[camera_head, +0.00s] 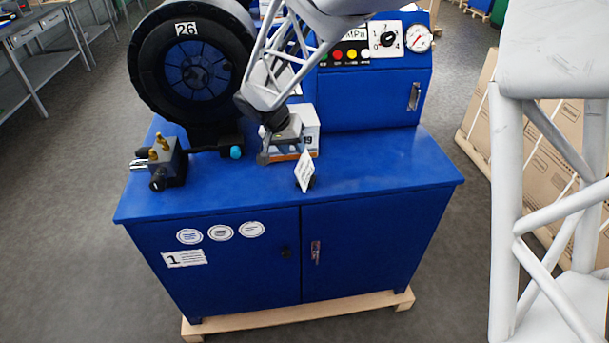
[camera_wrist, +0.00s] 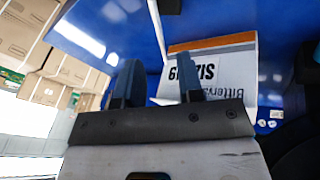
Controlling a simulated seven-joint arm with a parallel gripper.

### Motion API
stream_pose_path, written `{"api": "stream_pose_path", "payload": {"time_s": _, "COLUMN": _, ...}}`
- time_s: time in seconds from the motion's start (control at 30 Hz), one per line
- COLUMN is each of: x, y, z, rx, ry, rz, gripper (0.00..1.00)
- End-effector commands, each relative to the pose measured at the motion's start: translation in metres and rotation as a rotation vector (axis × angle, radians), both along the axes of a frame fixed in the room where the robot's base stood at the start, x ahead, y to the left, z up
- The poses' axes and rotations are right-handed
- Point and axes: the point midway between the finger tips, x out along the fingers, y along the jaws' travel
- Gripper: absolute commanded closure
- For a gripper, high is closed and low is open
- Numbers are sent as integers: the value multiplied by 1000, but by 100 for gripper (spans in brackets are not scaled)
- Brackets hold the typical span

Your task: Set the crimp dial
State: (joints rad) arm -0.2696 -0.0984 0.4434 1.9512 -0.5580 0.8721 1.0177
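The crimp dial (camera_head: 388,39) is a black knob on a white plate with numbers around it. It sits on the blue upright panel at the upper right of the machine in the head view. My gripper (camera_head: 282,156) is low over the blue bench top, in front of a white box, well below and left of the dial. In the wrist view my gripper (camera_wrist: 160,84) has its two dark fingers apart, and I see nothing held between them. The dial does not show in the wrist view. The knob's exact setting is too small to read.
A white box (camera_head: 309,122) marked 19 stands behind my gripper; it also shows in the wrist view (camera_wrist: 225,65). A small white card (camera_head: 304,171) stands in front. A round black crimping head (camera_head: 140,68) is at left. A pressure gauge (camera_head: 419,38) adjoins the dial. The bench's right side is clear.

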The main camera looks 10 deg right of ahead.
Motion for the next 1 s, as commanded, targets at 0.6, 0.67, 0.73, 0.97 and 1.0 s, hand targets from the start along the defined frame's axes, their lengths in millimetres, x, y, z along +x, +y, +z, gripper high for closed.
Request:
{"api": "stream_pose_path", "payload": {"time_s": 0.6, "x": 5, "y": -13, "z": -31, "rx": -1, "ry": 2, "rz": -2, "gripper": 65}}
{"api": "stream_pose_path", "payload": {"time_s": 0.67, "x": 6, "y": -15, "z": -37, "rx": 0, "ry": 2, "rz": -2, "gripper": 65}}
{"api": "stream_pose_path", "payload": {"time_s": 0.73, "x": 7, "y": -17, "z": -42, "rx": -1, "ry": 1, "rz": -1, "gripper": 65}}
{"api": "stream_pose_path", "payload": {"time_s": 0.97, "x": 7, "y": -19, "z": -46, "rx": 0, "ry": 0, "rz": 0, "gripper": 65}}
{"api": "stream_pose_path", "payload": {"time_s": 1.0, "x": 7, "y": -19, "z": -46, "rx": 0, "ry": 0, "rz": 0, "gripper": 65}}
